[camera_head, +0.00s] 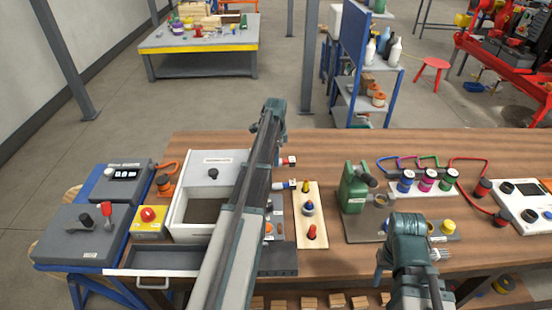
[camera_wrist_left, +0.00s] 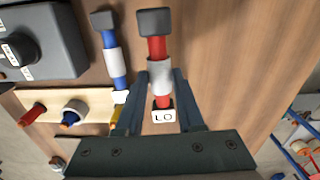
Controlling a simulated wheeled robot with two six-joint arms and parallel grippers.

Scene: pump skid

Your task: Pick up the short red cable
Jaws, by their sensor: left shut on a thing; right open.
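The short red cable (camera_wrist_left: 157,47) has a black block at its far end, a grey sleeve in the middle and a white tag reading "LO" at its near end. My left gripper (camera_wrist_left: 160,76) is shut on its grey sleeve, one finger on each side. Whether the cable is clear of the table I cannot tell. In the head view my left forearm hides most of it; a small red and white piece (camera_head: 289,161) shows beside the arm. My right gripper (camera_head: 437,255) is open and empty near the table's front right.
A short blue cable (camera_wrist_left: 113,62) lies just left of the red one. A pale board with colored plugs (camera_head: 311,234) and a green pump (camera_head: 355,187) stand to the right. A white open box (camera_head: 184,205) is left of my arm. Bare wood lies right of the cable.

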